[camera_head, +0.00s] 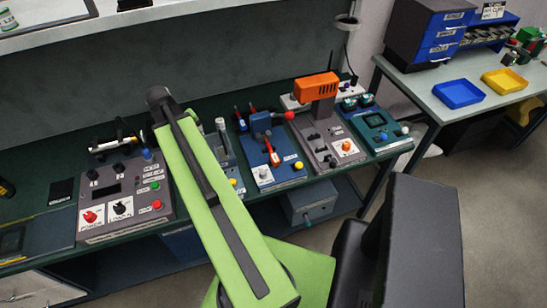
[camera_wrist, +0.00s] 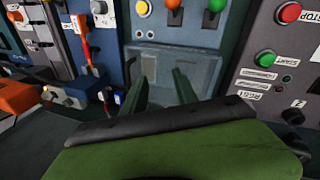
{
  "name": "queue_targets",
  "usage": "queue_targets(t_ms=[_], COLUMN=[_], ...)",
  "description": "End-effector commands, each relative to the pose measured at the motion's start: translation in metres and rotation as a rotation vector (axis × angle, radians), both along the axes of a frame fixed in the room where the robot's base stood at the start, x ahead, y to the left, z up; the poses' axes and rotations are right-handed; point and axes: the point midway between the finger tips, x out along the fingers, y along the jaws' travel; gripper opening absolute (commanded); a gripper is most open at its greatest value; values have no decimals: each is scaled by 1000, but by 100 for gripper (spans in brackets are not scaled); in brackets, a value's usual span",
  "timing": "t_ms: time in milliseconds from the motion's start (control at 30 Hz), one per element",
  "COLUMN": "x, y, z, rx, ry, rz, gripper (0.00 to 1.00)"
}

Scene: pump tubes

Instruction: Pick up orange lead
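A slim red-orange piece lies on the blue panel (camera_head: 262,178) in the head view, and it may be the orange lead (camera_head: 272,156). It also shows at the upper left of the wrist view (camera_wrist: 88,58). I cannot tell whether it is a lead or a fixed lever. My gripper (camera_wrist: 162,82) shows two dark green fingers spread apart, with nothing between them. They point at a grey panel (camera_wrist: 190,72), to the right of the red-orange piece in the wrist view. In the head view my green arm hides the gripper.
An orange-topped device (camera_head: 316,87) and a teal box (camera_head: 378,132) stand right on the green bench. A grey control box (camera_head: 125,190) with knobs stands left. Blue (camera_head: 458,94) and yellow (camera_head: 504,81) trays sit on a separate table at the right.

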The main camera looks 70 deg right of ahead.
Motion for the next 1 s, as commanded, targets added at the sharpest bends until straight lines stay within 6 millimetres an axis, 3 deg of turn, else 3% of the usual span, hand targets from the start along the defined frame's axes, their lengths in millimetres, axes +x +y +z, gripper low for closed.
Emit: queue_targets(t_ms=[33, 100, 200, 300, 567, 1000], x=[-36, -81, -130, -157, -167, -192], y=[-37, -74, -106, -121, -126, -147], z=[2, 4, 7, 9, 2, -86], rx=[-18, -39, -58, -68, -70, -70], ry=[21, 50, 82, 100, 107, 106], rz=[-76, -156, -236, -279, -291, -291], gripper=[35, 35, 35, 35, 35, 35])
